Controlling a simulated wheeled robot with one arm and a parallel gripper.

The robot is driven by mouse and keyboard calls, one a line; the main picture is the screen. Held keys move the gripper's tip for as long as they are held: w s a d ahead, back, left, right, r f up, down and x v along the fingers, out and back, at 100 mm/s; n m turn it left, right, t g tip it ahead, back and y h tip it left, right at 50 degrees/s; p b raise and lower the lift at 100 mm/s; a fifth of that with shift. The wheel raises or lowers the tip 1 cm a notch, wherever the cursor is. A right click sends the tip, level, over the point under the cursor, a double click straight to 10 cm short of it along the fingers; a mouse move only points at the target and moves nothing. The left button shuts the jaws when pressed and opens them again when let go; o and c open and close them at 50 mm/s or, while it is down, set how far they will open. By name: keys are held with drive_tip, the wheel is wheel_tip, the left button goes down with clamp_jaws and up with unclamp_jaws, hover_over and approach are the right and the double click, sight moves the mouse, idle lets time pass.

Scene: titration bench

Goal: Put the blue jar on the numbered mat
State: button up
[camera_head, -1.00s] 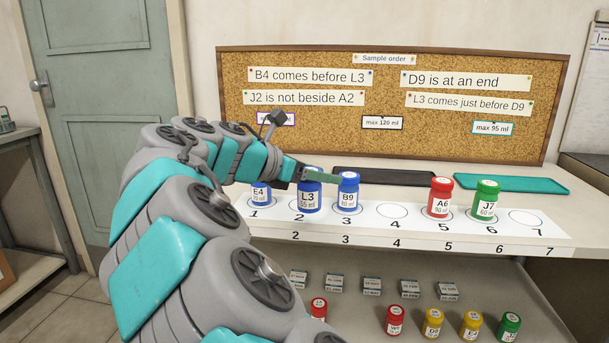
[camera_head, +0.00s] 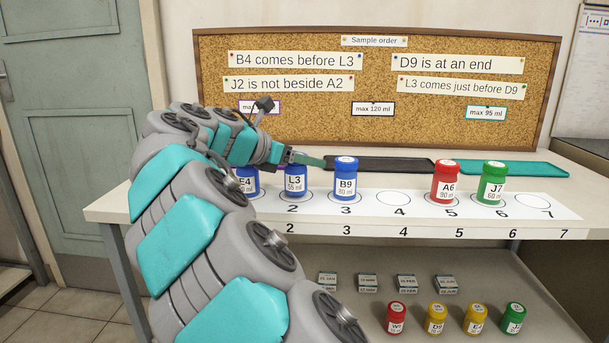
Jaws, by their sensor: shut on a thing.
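The blue jar L3 (camera_head: 295,184) is upright at spot 2 of the white numbered mat (camera_head: 322,203). I cannot tell whether its base touches the mat. My gripper (camera_head: 305,160) reaches in from the left at its lid and is shut on it, with a green finger showing to the right. Blue jar B9 (camera_head: 346,184) stands on spot 3, right of the fingertip and apart from L3. Blue jar E4 (camera_head: 247,184) is at spot 1, partly behind my arm. Red A6 (camera_head: 445,186) is on spot 5 and green J7 (camera_head: 492,188) on spot 6.
Spots 4 (camera_head: 394,198) and 7 (camera_head: 532,201) are bare. A black tray (camera_head: 385,165) and a teal tray (camera_head: 520,168) lie behind the mat. A corkboard (camera_head: 375,85) stands behind. The lower shelf holds several jars, such as yellow D9 (camera_head: 435,320), and small boxes.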

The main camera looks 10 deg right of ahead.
drive_tip(key=shift+f, duration=0.25)
drive_tip(key=o, duration=1.4)
drive_tip(key=shift+f, duration=0.1)
drive_tip(key=p+v, duration=0.1)
drive_tip(key=v, duration=1.1)
drive_tip(key=shift+r, duration=0.25)
